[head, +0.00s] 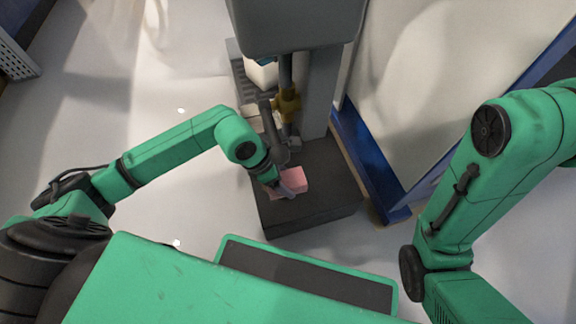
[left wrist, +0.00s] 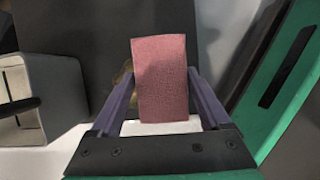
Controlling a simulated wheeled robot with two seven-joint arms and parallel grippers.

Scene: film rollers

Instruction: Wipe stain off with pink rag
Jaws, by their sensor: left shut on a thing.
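The pink rag (head: 297,179) shows in the head view over the dark base of a machine. In the left wrist view the rag (left wrist: 161,90) is an upright rectangular block between the two fingers. My left gripper (head: 286,186) is shut on it; in the left wrist view the gripper (left wrist: 161,76) has one finger on each side of the rag. I cannot tell whether the rag touches the base.
The machine's dark base (head: 318,210) lies below the left gripper, with a grey column and a yellow fitting (head: 287,104) behind it. Pale boxes (head: 262,72) stand beyond. A blue-edged white panel (head: 430,90) is to the right. The floor at left is largely clear.

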